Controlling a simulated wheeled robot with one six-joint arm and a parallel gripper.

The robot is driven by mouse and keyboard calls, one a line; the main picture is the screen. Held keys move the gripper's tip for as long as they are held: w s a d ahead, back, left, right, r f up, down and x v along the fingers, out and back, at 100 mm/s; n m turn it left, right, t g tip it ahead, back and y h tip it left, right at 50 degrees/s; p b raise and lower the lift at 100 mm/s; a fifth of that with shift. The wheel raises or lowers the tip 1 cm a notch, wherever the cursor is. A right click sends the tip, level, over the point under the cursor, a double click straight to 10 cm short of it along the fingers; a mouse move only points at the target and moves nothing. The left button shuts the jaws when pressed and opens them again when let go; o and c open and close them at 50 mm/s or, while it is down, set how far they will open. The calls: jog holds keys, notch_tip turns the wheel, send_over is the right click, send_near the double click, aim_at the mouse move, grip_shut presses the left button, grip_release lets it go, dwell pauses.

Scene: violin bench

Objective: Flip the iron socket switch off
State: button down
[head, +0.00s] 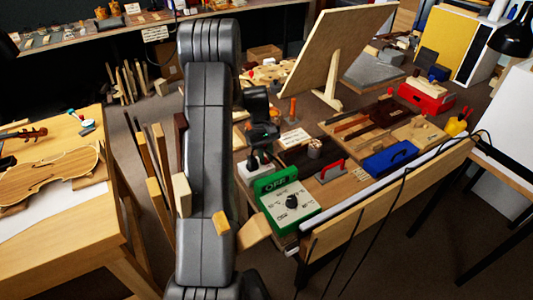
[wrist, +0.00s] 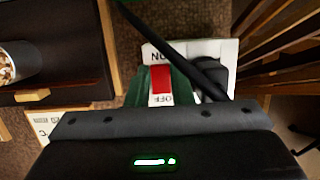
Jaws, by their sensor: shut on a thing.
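The iron socket (wrist: 228,50) is a white plate in the wrist view, with a black plug and cable on its right. Its red switch (wrist: 161,78) lies between an ON mark on the far side and an OFF mark on the near side, both upside down. My gripper (head: 262,138) is over the white socket (head: 252,170) in the head view. In the wrist view its body covers the bottom, and it is shut on the red switch. Fingertip contact is partly hidden, and I cannot tell which way the switch is tilted.
A green and white control box (head: 291,203) with a black dial stands just right of the socket. Behind it are a red-handled tool (head: 331,170) and a blue box (head: 390,158). A violin body (head: 50,172) lies on the left bench. A black cable crosses the socket.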

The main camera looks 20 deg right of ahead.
jog(key=c, duration=1.6)
grip_release()
jog(key=shift+o, duration=0.2)
jog(key=shift+w+r, duration=0.1)
jog(key=v, duration=1.3)
jog(key=shift+r+b, duration=0.3)
jog(key=shift+b, duration=0.1)
jog(key=shift+f, duration=0.15)
jog(key=x, duration=1.3)
jog(key=shift+f+p, duration=0.15)
jog(key=shift+p, duration=0.2)
jog(key=shift+f, duration=0.2)
